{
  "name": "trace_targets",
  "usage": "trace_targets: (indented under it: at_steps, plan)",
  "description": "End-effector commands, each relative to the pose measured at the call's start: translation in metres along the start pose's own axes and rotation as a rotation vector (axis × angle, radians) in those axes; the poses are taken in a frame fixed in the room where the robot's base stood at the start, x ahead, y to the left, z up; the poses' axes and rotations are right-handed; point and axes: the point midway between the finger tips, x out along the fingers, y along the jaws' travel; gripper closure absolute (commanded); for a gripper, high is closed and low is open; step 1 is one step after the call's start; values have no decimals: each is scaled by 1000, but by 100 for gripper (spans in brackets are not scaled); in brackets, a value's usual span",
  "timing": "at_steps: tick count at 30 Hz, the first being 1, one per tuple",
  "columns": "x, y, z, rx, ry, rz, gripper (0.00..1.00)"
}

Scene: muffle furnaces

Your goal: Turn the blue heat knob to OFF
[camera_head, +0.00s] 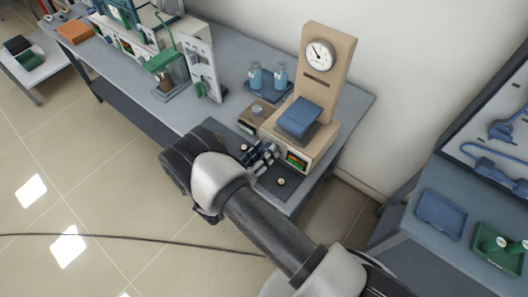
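My gripper (263,158) is at the front of a beige instrument (322,142), just left of its small lit display (297,161). The fingers are small and dark here, and I cannot tell whether they are open or touch anything. I cannot make out a blue knob; the gripper and wrist cover part of the instrument's front. The instrument has a tall back column with a round dial gauge (319,55) and a blue block (299,116) on top. A small pale round piece (281,182) sits on the dark surface in front of it.
The grey bench (245,60) runs back to the left. Two blue bottles (256,77) (280,76) stand on a tray behind the instrument. A blue-grey table with trays (441,213) is at right. A cable crosses the floor.

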Motion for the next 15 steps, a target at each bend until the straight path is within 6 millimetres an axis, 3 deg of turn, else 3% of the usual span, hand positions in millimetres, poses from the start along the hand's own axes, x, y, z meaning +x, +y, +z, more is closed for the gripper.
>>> trace_targets:
  at_steps: [11, 15]
  plan:
    - [-1, 0, -1, 1, 1, 0, 49]
    - [-14, -1, -1, 1, 3, -3, 49]
